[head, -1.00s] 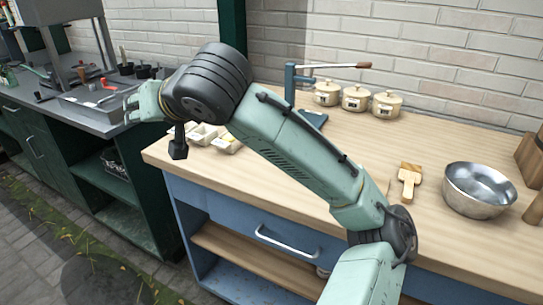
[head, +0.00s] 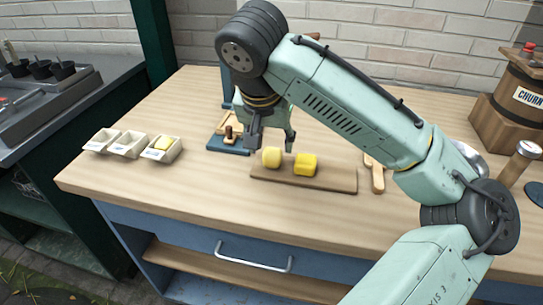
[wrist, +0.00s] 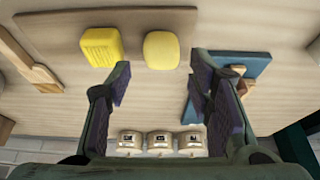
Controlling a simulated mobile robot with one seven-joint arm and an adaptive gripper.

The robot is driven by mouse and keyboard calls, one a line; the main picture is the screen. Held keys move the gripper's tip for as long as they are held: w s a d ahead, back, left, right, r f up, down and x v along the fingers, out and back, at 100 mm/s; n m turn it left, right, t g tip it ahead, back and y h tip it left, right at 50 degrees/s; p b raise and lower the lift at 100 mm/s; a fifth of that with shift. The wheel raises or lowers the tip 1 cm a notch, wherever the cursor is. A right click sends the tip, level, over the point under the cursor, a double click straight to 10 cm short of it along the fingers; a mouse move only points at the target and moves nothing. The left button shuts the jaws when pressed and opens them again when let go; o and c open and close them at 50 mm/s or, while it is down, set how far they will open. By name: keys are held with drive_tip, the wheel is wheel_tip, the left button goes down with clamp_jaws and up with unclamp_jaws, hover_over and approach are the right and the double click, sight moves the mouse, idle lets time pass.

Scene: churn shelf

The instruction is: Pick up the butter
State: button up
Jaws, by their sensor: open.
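Two yellow butter pieces sit on a wooden board (head: 335,180) on the bench. One is a paler, rounded piece (head: 271,157), and to its right is a deeper yellow, ridged block (head: 306,164). My gripper (head: 273,143) is open and empty, pointing down close to the rounded piece. In the wrist view, the rounded piece (wrist: 161,50) lies just beyond the gap between my open fingers (wrist: 160,78), and the ridged block (wrist: 100,45) lies to the left. I cannot tell the exact height of the fingertips above the pieces.
Three small cream trays stand at the left; the rightmost tray (head: 173,156) holds another yellow piece. A blue-based stand (head: 228,147) is just left of the board. A wooden paddle (head: 377,178) is to the right, near my arm. Lidded pots (wrist: 160,142) show in the wrist view.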

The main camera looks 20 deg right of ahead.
sight(272, 155)
drive_tip(key=p+x, duration=0.1)
drive_tip(key=x, duration=0.4)
drive_tip(key=shift+a+f, duration=0.1)
drive_tip(key=shift+f, duration=0.1)
drive_tip(key=c, duration=0.9)
